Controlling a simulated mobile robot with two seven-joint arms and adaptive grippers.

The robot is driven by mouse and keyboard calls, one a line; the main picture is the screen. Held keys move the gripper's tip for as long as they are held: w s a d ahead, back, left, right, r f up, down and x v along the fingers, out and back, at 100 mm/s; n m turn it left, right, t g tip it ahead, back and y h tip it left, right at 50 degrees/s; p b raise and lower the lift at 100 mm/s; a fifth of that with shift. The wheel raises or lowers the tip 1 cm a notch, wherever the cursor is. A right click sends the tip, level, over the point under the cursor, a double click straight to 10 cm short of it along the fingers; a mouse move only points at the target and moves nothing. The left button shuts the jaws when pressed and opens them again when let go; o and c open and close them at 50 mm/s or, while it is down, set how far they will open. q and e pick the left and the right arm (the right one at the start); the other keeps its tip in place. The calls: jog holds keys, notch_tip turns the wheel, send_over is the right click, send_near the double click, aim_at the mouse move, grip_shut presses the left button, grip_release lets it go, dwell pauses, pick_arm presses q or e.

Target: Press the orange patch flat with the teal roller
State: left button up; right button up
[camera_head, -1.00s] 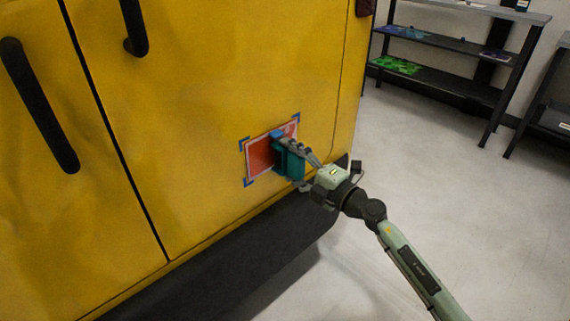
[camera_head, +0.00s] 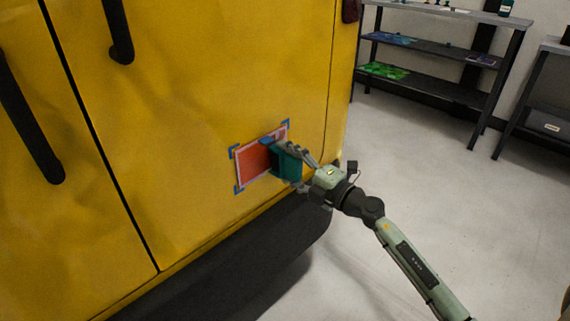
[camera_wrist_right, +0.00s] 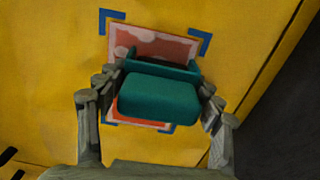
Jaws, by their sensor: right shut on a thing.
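The orange patch (camera_head: 252,166) lies on the yellow panel inside blue corner marks, with a pale border. It also shows in the right wrist view (camera_wrist_right: 152,41), where pale blotches mark its surface at the top. My right gripper (camera_head: 296,167) is shut on the teal roller (camera_head: 287,162), whose blue edge is at the patch's right part. In the right wrist view the roller (camera_wrist_right: 158,97) sits between the fingers and covers the middle of the patch. Whether the roller touches the patch cannot be told. My left gripper is not in view.
The yellow panel (camera_head: 200,100) has black handles (camera_head: 30,120) at the left and a dark lower bumper (camera_head: 240,265) below the patch. A dark shelf rack (camera_head: 440,50) stands at the back right. The pale floor (camera_head: 450,190) is clear between them.

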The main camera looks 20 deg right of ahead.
jog(key=shift+d, duration=0.1)
jog(key=shift+w+d+b, duration=0.15)
jog(key=shift+w+d, duration=0.1)
jog(key=shift+d, duration=0.25)
jog(key=shift+w+d+b, duration=0.15)
jog(key=shift+w+d, duration=0.05)
jog(key=shift+d, duration=0.25)
jog(key=shift+w+d+r, duration=0.1)
jog(key=shift+w+d, duration=0.1)
jog(key=shift+d, duration=0.25)
jog(key=shift+w+d, duration=0.15)
jog(key=shift+d, duration=0.3)
jog(key=shift+s, duration=0.1)
jog(key=v, duration=0.7)
